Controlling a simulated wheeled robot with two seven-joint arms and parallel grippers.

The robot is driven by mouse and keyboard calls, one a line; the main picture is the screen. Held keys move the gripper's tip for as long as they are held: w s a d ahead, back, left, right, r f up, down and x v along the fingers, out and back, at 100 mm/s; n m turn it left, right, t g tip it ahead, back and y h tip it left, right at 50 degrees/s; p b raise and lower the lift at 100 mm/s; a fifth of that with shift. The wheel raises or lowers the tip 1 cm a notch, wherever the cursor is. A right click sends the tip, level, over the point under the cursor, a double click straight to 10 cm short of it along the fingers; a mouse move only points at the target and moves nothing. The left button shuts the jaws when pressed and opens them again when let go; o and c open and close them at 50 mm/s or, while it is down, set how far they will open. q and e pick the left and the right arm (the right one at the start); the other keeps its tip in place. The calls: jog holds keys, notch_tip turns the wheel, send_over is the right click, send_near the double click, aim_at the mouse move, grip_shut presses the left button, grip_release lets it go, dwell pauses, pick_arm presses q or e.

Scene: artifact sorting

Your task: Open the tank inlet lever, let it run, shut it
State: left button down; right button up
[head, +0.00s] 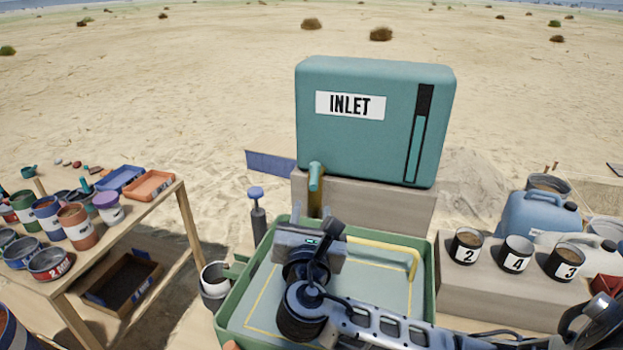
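The teal tank (375,120) with an INLET label stands on a grey block at the back centre. A dark gauge slot (425,100) on its right side shows a teal column filling most of its height. A small teal lever (316,177) sticks out at the tank's lower left, above a brass-coloured pipe (315,207). My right gripper (310,232) is over the green-rimmed basin, in front of and below the lever, apparently apart from it. Its fingers are seen from behind, so their opening is unclear. My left gripper is not in view.
The green basin (228,318) lies under my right arm. A wooden table (165,208) with paint cans and trays stands left. Numbered cups stand on a grey block (480,285) at right, near a blue jug (540,217). A blue-topped pump (257,205) stands left of the pipe.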

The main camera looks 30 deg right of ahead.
aim_at(314, 178)
jog(key=b+x, duration=0.1)
jog(key=x, duration=0.4)
jog(key=b+x, duration=0.1)
jog(key=x, duration=0.4)
jog(key=shift+w+f, duration=0.1)
jog(key=shift+f, duration=0.1)
jog(key=shift+w+d+r, duration=0.15)
jog(key=shift+w+d, duration=0.2)
jog(key=shift+w, duration=0.15)
grip_shut()
